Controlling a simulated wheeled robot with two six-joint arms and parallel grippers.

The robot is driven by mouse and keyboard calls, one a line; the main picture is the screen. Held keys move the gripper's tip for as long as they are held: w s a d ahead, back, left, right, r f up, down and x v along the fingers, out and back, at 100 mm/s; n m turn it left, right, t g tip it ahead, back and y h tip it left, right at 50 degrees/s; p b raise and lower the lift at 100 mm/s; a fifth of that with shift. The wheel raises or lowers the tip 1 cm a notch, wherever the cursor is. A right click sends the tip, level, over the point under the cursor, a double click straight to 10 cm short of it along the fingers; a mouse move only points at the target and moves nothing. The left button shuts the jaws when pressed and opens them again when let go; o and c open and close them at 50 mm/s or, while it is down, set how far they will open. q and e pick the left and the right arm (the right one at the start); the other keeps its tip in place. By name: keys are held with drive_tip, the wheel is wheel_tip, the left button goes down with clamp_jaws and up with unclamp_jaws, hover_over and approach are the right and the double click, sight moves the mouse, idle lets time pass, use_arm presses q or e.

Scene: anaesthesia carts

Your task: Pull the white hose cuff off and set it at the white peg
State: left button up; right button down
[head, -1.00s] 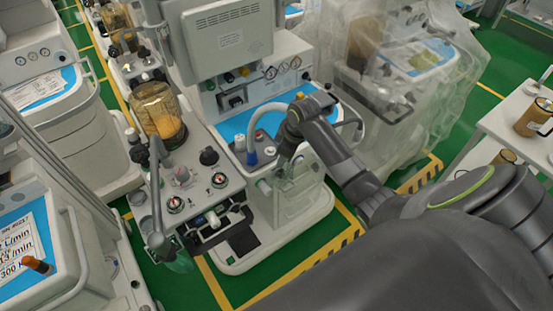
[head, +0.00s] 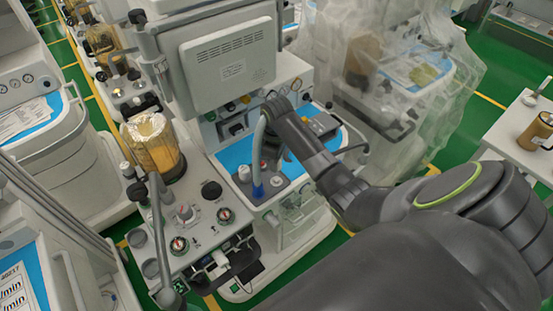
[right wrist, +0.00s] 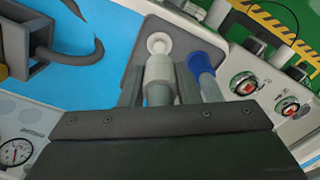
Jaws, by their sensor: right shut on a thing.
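My right gripper (head: 272,158) points down over the grey block at the front of the machine's blue worktop. In the right wrist view its two dark fingers (right wrist: 160,84) are shut on the white hose cuff (right wrist: 158,68). A white round-topped peg (right wrist: 158,42) shows just beyond the cuff; I cannot tell the gap between them. My left gripper is out of view.
An amber canister (head: 153,145) and a panel with knobs (head: 195,222) stand left of the pegs. A monitor (head: 228,62) rises behind. A plastic-draped cart (head: 385,75) is at the right. Gauges (right wrist: 265,95) show in the wrist view.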

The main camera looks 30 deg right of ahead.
sight(276, 179)
drive_tip(key=shift+w+r+p, duration=0.1)
drive_tip(key=shift+r+p, duration=0.05)
drive_tip(key=shift+p, duration=0.15)
wheel_tip(276, 179, down, 3)
drive_tip(key=shift+r+b, duration=0.2)
drive_tip(key=shift+b, duration=0.5)
wheel_tip(276, 179, down, 2)
drive_tip(key=shift+f+b, duration=0.15)
drive_tip(key=shift+b, duration=0.4)
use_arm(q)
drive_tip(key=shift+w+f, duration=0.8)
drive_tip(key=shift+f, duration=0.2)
use_arm(e)
drive_tip(key=shift+f, duration=0.55)
use_arm(q)
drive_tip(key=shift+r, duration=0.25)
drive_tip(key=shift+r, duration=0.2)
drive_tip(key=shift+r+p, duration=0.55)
drive_tip(key=shift+p, duration=0.2)
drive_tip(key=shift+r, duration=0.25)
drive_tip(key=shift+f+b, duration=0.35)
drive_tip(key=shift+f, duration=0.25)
use_arm(e)
drive_tip(key=shift+f, duration=1.05)
